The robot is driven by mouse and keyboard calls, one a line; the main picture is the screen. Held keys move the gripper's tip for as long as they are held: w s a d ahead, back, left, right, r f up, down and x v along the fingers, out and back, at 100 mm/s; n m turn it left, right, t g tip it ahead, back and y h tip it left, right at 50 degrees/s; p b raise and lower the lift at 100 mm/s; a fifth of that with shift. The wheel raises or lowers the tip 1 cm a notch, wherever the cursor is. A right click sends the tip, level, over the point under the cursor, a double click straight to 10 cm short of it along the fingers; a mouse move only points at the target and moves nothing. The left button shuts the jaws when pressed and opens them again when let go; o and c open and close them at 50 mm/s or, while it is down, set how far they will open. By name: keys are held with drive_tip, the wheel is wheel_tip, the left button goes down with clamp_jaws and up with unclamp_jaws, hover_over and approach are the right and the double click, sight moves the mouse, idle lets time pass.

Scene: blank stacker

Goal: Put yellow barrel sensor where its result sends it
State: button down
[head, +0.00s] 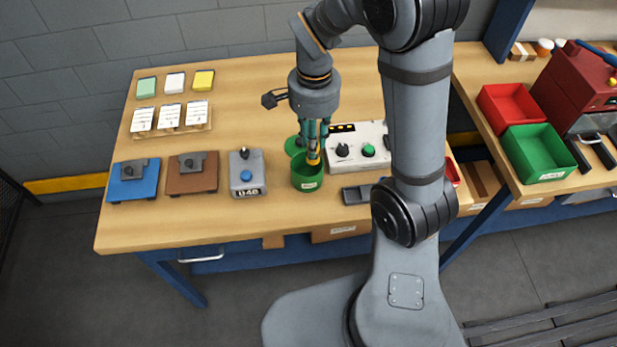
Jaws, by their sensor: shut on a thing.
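My gripper (313,150) points down over the middle of the bench and is shut on the yellow barrel sensor (314,158). The sensor is upright, and its lower end is at the mouth of a green labelled cup (307,184). I cannot tell whether it touches the cup's inside. A green disc (293,146) lies just behind the cup. A white tester box (372,150) with a black knob, a green button and a dark display with yellow marks stands right of the cup.
A red bin (509,107) and a green bin (538,152) stand on the right bench. A grey box with a blue button (246,174), a brown fixture (192,174) and a blue fixture (132,181) stand left of the cup. Labelled cards (170,116) lie behind them.

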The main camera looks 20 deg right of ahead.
drive_tip(key=c, duration=1.4)
unclamp_jaws()
drive_tip(key=shift+c, duration=0.2)
drive_tip(key=shift+r, duration=0.1)
wheel_tip(320, 180, up, 12)
wheel_tip(320, 180, down, 13)
drive_tip(key=shift+s+r, duration=0.1)
drive_tip(key=shift+r, duration=0.1)
wheel_tip(320, 180, up, 6)
drive_tip(key=p, duration=0.4)
drive_tip(key=shift+f, duration=0.1)
